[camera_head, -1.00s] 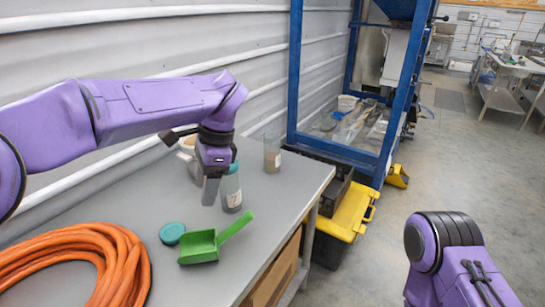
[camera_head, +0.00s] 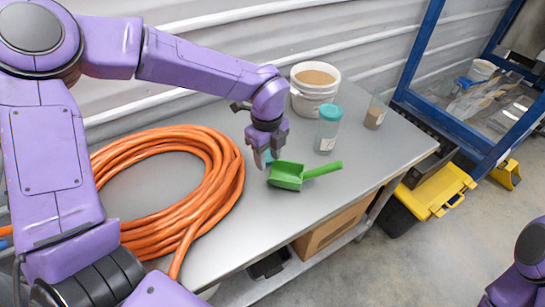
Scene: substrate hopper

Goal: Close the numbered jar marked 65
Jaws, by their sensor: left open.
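A jar with a teal lid on (camera_head: 329,115) stands upright on the grey table, its label too small to read. To its right stands a clear jar without a lid (camera_head: 375,112), holding brown material; its label is also unreadable. A loose teal lid (camera_head: 266,157) lies on the table left of the green scoop, mostly hidden behind my left gripper. My left gripper (camera_head: 261,161) is open and points down at that lid; I cannot tell whether it touches. My right gripper is out of view.
A green scoop (camera_head: 286,175) lies just right of my left gripper. A white bucket of brown material (camera_head: 314,82) stands behind the jars. A coiled orange hose (camera_head: 190,150) covers the table's left part. The front right of the table is clear.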

